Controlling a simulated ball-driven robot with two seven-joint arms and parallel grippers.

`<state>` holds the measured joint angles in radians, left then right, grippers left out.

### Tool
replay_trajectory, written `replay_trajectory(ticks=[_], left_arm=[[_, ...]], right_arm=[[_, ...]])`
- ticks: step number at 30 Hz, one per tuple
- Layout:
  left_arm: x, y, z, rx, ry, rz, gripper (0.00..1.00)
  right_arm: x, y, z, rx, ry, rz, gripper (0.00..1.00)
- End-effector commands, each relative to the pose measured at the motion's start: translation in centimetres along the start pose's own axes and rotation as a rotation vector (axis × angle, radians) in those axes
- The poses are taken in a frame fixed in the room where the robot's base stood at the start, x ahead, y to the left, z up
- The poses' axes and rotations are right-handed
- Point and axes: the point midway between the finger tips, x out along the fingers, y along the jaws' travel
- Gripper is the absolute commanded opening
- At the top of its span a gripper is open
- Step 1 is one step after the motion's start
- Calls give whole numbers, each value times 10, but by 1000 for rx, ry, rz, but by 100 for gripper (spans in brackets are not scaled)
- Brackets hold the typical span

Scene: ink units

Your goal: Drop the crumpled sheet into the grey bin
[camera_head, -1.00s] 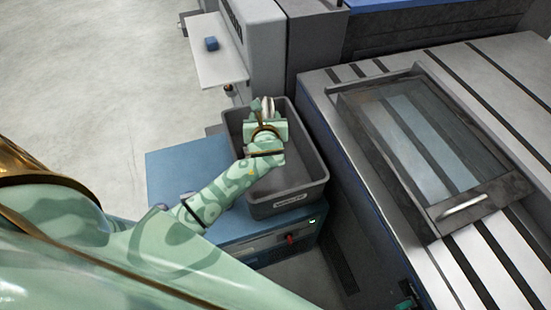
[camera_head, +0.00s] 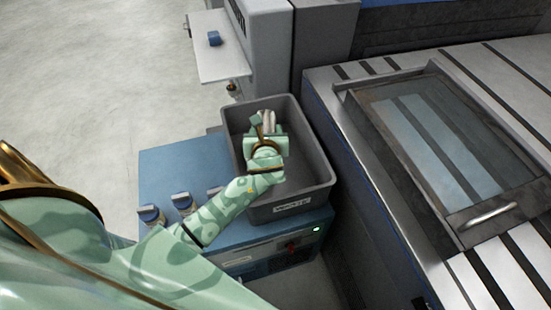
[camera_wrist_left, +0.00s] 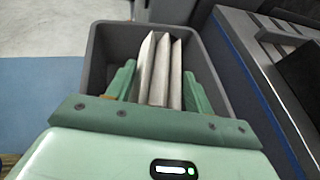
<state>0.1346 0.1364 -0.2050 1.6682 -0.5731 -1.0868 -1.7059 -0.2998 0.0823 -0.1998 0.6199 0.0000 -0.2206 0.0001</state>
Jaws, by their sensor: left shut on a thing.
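The grey bin (camera_head: 313,160) stands on a blue cabinet, with a small label on its front wall. My left gripper (camera_head: 266,124) is over the bin's opening and is shut on the crumpled sheet (camera_head: 268,118), a whitish folded piece mostly hidden behind the gripper in the head view. In the left wrist view the sheet (camera_wrist_left: 160,70) shows as pale, pointed folds between the green fingers of the gripper (camera_wrist_left: 158,88), with the bin's wall (camera_wrist_left: 98,60) around it. How far the sheet is above the bin floor is hard to tell. My right gripper is not in view.
A large machine with a glass-windowed lid (camera_head: 430,130) stands close on the right.

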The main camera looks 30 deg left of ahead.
Motion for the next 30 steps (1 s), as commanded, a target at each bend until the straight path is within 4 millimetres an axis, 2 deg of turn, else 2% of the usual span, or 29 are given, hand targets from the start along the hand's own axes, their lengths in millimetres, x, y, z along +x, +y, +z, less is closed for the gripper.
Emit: replay_trajectory(ticks=[1, 2, 4, 13, 17, 20, 30], left_arm=[[0, 0, 0, 0, 0, 0, 31], [0, 0, 0, 0, 0, 0, 58], [0, 0, 0, 0, 0, 0, 77], [-1, 0, 0, 0, 0, 0, 78], [-14, 0, 2, 0, 0, -1, 78], [-36, 0, 4, -3, 0, -2, 78], [-126, 0, 3, -2, 2, -1, 78]], right_arm=[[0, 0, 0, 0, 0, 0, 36], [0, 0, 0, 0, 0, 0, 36], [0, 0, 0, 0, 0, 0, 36], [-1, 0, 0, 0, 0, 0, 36], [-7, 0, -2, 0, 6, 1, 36], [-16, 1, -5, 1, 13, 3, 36], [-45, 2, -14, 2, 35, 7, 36]])
